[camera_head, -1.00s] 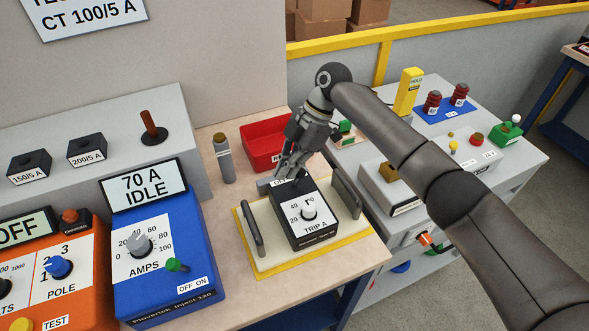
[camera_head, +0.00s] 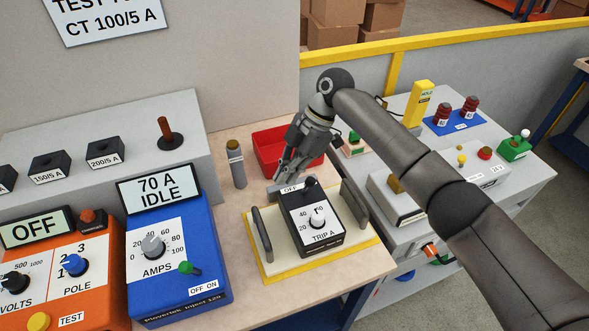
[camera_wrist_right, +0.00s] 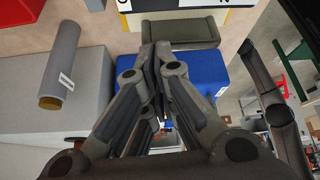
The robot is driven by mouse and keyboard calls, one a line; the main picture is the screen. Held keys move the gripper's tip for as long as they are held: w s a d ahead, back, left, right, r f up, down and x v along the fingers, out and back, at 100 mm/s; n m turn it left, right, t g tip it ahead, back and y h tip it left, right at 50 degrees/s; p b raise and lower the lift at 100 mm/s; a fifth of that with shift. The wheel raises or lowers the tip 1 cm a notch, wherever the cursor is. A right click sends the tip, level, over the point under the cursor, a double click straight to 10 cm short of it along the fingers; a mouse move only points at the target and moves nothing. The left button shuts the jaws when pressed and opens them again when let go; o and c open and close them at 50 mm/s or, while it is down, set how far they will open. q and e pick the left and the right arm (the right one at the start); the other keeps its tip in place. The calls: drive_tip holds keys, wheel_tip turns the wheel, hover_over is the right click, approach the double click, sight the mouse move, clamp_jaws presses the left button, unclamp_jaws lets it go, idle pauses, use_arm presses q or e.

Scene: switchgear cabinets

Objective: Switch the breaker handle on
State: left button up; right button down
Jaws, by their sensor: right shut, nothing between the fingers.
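The breaker is a black box (camera_head: 323,241) with a white TRIP A dial face, on a cream plate with a yellow edge (camera_head: 297,265). Its small black handle (camera_head: 309,184) is at the far end, beside a label reading OFF (camera_head: 290,189). My right gripper (camera_head: 281,178) is shut and empty, just behind and left of the handle; whether it touches the breaker cannot be told. Its closed fingers (camera_wrist_right: 157,58) also show in the right wrist view, where the handle cannot be made out. My left gripper is not in view.
Grey upright bars (camera_head: 261,234) flank the breaker. A red bin (camera_head: 268,143) and a grey cylinder (camera_head: 237,168) stand behind. The blue injector (camera_head: 181,292) reads 70 A IDLE, left of the plate. A grey bench (camera_head: 440,209) with devices is at the right.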

drive_tip(key=a+r, duration=0.1)
drive_tip(key=r, duration=0.1)
wheel_tip(320, 180, up, 5)
drive_tip(key=b, duration=0.4)
hover_over(307, 183)
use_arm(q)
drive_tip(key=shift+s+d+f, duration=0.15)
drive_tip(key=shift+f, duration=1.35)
use_arm(e)
drive_tip(key=shift+d+r, duration=0.35)
drive_tip(key=shift+r, duration=0.1)
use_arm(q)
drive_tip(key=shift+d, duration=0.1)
